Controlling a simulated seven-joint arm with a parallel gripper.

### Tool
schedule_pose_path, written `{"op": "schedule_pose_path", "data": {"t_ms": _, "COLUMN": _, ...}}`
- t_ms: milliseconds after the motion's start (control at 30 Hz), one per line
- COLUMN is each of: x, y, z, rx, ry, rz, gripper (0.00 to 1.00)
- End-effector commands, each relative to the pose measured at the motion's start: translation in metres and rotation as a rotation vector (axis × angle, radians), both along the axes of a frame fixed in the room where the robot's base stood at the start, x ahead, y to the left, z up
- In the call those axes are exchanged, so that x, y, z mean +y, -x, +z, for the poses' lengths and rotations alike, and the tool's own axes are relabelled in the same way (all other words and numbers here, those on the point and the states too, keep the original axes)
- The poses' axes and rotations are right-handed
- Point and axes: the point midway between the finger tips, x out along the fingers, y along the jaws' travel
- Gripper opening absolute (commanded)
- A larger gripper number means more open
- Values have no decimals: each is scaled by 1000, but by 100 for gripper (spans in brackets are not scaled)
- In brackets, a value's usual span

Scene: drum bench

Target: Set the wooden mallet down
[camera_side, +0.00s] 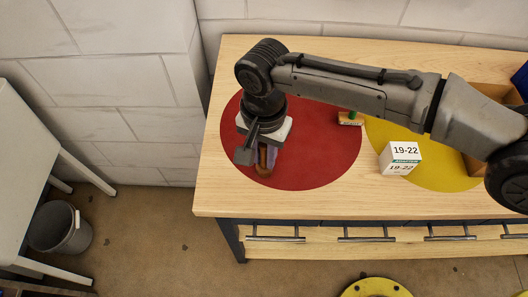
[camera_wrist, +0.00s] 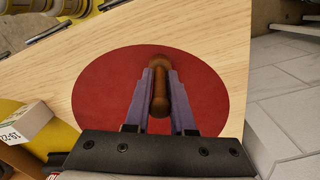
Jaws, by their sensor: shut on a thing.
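The wooden mallet (camera_wrist: 160,95) is brown, with a thicker far end and a narrower middle, and stands between my fingers in the wrist view. My gripper (camera_wrist: 160,75) has purple fingers, one on each side of the mallet, shut on it. In the side view my gripper (camera_side: 262,160) points down over the left part of the red disc (camera_side: 325,150), and a little of the mallet (camera_side: 263,169) shows below it. The rest of the mallet is hidden by the fingers. I cannot tell whether its lower end touches the disc.
A white box marked 19-22 (camera_side: 400,158) stands on the yellow disc (camera_side: 445,178) to the right. A small block with green on it (camera_side: 350,118) lies at the red disc's right edge. The wooden bench top (camera_side: 225,190) is bare at left and front.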

Motion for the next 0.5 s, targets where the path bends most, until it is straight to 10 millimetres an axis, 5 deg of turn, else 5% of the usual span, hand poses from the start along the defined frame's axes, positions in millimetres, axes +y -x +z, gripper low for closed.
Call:
{"op": "schedule_pose_path", "data": {"t_ms": 167, "x": 0, "y": 0, "z": -3, "rx": 0, "ry": 1, "rz": 0, "gripper": 0}}
{"op": "schedule_pose_path", "data": {"t_ms": 200, "x": 0, "y": 0, "z": -3, "rx": 0, "ry": 0, "rz": 0, "gripper": 30}}
{"op": "schedule_pose_path", "data": {"t_ms": 300, "x": 0, "y": 0, "z": -3, "rx": 0, "ry": 0, "rz": 0, "gripper": 48}}
{"op": "schedule_pose_path", "data": {"t_ms": 500, "x": 0, "y": 0, "z": -3, "rx": 0, "ry": 0, "rz": 0, "gripper": 52}}
